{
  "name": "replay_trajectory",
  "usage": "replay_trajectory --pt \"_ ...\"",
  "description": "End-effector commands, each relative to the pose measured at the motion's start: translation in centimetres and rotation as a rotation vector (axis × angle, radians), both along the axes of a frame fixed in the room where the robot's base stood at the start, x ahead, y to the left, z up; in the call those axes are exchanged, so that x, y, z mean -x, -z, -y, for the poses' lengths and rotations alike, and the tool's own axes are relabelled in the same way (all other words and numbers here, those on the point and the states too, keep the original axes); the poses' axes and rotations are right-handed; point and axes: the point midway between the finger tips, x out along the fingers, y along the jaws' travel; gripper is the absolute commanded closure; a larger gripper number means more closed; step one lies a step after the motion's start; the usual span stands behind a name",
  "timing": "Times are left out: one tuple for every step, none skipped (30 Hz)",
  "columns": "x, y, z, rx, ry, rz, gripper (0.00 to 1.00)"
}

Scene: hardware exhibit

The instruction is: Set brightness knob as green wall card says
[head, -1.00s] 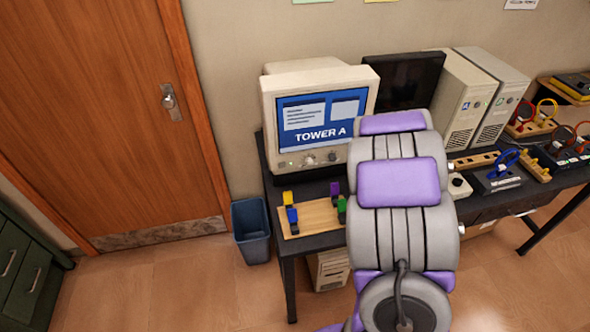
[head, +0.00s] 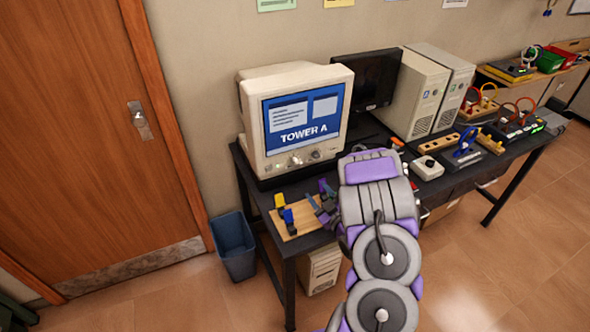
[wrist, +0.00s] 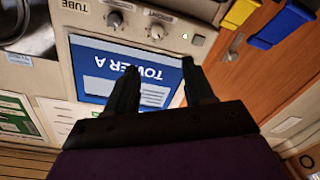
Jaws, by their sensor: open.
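The beige monitor (head: 251,126) stands on the dark desk, its blue screen reading "TOWER A".
A wooden board (head: 299,231) with coloured clips, including yellow (head: 280,201) and blue (head: 289,217), lies by my gripper. A dark monitor (head: 366,78), beige towers (head: 411,92) and wired boards stand to the right. A blue bin (head: 235,246) is on the floor.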

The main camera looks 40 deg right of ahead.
Motion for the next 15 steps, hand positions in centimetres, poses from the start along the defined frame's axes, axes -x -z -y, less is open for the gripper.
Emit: replay_trajectory --pt "-1.1 0.1 0.1 0.002 -0.004 0.005 0.47" --pt "-1.7 0.1 0.2 0.001 -0.003 0.007 0.47" --pt "-2.4 0.1 0.4 0.000 -0.001 0.005 0.47" --pt "-3.0 0.1 0.5 0.000 -0.001 0.004 0.47" --pt "-3.6 0.0 0.6 0.001 -0.001 0.005 0.47" --pt "-4.4 0.0 0.7 0.003 -0.001 0.008 0.47" --pt "-5.0 0.0 0.8 0.002 -0.001 0.007 0.47" --pt "-5.6 0.1 0.9 0.002 -0.001 0.005 0.47" --pt "-6.4 0.0 1.0 0.002 -0.001 0.005 0.47" --pt "-6.9 0.0 1.1 0.002 -0.001 0.005 0.47" --pt "-7.5 0.0 1.1 0.003 -0.002 0.004 0.47" --pt "-8.3 0.0 1.2 0.004 -0.003 0.003 0.47" --pt "-8.9 0.0 1.3 0.005 -0.001 0.004 0.47" --pt "-9.5 -0.1 1.3 0.005 -0.002 0.006 0.47" --pt "-10.2 -0.1 1.4 0.006 -0.002 0.006 0.47"
